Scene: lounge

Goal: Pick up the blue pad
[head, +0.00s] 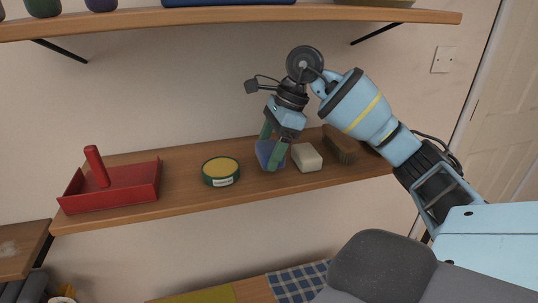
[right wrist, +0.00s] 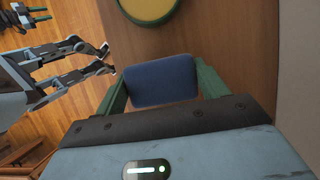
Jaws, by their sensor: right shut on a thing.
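The blue pad (right wrist: 161,82) is between the two green fingers of my right gripper (right wrist: 160,88) in the right wrist view. In the head view my right gripper (head: 273,146) reaches down to the lower shelf, shut on the blue pad (head: 264,153), which is partly hidden by a finger. I cannot tell whether the pad still touches the shelf. What looks like my left gripper (right wrist: 36,15) shows small at the top left of the right wrist view; its opening is unclear.
On the lower shelf (head: 125,209) a white block (head: 306,158) sits close right of the gripper, with a brown brush (head: 340,144) beyond it. A round green tin with yellow contents (head: 221,171) and a red tray (head: 135,186) stand left. An upper shelf (head: 230,16) hangs above.

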